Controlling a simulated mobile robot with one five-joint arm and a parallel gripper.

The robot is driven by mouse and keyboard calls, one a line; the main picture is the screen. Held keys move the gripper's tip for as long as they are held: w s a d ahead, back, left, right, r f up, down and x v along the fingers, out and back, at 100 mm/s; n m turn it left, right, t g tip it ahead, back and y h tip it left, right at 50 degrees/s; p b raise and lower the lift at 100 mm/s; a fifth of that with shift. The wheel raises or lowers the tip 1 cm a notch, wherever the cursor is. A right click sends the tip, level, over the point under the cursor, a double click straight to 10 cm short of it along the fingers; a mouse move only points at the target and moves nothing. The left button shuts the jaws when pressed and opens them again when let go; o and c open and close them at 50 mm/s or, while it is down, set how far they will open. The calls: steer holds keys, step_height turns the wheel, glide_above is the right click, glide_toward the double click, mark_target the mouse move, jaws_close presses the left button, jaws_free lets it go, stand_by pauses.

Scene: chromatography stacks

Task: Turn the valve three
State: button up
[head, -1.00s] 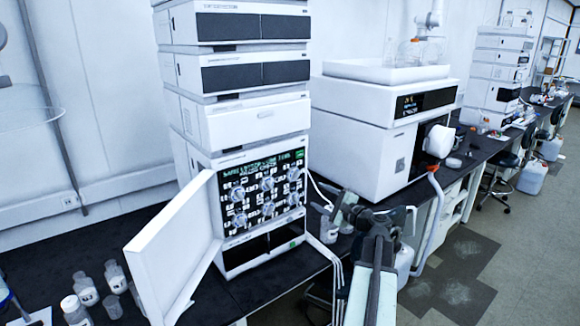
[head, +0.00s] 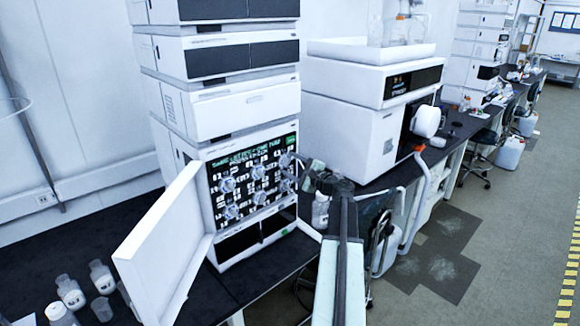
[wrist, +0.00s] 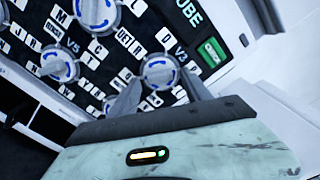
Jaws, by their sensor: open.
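The valve panel (head: 243,190) is a black face with white labels and several round knobs on an instrument stack. Valve three, the knob marked V3 (wrist: 160,70), is silver with a blue-marked face and sits near the green CHECK label (wrist: 212,52) in the wrist view. In the head view it is the top right knob (head: 285,160). My gripper (head: 299,170) is at the panel's right side. In the wrist view my gripper (wrist: 160,92) is open, with its two grey fingers reaching towards opposite sides of the V3 knob. Contact with it cannot be told.
The V5 knob (wrist: 60,65) and another knob (wrist: 97,12) are close by in the wrist view. An open white door (head: 165,245) stands left of the panel. Bottles (head: 70,292) stand at the lower left. A white instrument (head: 365,125) stands to the right.

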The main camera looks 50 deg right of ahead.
steer(key=shift+w, duration=0.25)
